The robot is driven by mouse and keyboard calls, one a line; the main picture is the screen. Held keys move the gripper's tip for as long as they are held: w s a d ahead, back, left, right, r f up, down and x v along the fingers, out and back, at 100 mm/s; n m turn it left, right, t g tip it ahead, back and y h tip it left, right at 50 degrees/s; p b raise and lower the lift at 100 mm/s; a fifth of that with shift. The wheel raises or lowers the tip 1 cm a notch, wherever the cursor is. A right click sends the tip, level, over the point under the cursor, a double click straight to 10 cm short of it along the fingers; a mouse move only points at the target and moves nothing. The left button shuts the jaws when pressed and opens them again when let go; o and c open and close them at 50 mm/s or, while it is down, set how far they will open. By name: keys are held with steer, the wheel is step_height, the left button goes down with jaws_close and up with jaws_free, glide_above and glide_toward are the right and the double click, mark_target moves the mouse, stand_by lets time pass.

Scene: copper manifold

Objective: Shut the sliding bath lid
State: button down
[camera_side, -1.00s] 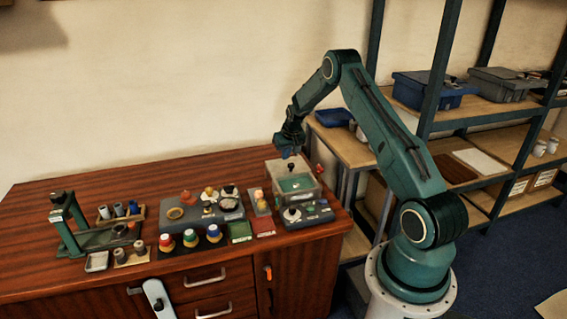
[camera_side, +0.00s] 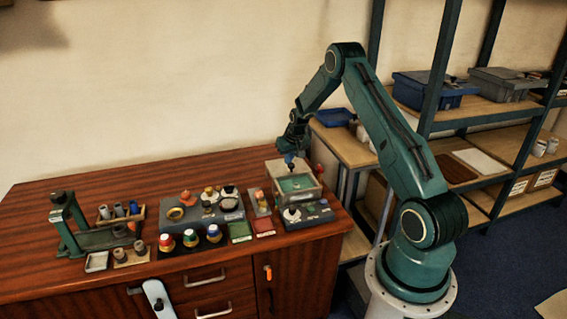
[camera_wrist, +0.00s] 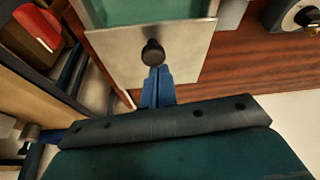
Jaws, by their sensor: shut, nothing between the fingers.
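The bath (camera_side: 296,182) is a clear-walled box with green liquid, standing at the right end of the wooden bench. In the wrist view the green liquid (camera_wrist: 135,10) shows at the top, beyond the lid. The sliding lid (camera_wrist: 185,50) is a pale plate with a dark round knob (camera_wrist: 153,53); much of the bath's opening is uncovered. My gripper (camera_wrist: 157,75) has blue fingers, shut and empty, with tips right at the near side of the knob. I cannot tell whether they touch it. In the side view my gripper (camera_side: 290,160) is low at the bath's back edge.
A grey unit with a round knob (camera_side: 292,214) stands in front of the bath. Small red and green trays (camera_side: 240,231), coloured-cap bottles (camera_side: 190,237) and a rack (camera_side: 120,212) stand to the left. A shelf (camera_side: 470,115) stands behind at right.

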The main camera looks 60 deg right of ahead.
steer(key=s+a, duration=0.7)
stand_by(0.5)
steer(key=shift+s+a+f, duration=0.1)
steer(key=shift+a, duration=0.05)
steer(key=shift+w+d+r, duration=0.25)
steer(key=shift+w+d, duration=0.35)
steer(key=shift+w, duration=0.2)
steer(key=shift+w+d+r, duration=0.2)
steer(key=shift+w+d, duration=0.4)
steer(key=shift+w, duration=0.2)
steer(key=v, duration=1)
steer(key=shift+w+r, duration=0.1)
steer(key=shift+r, duration=0.05)
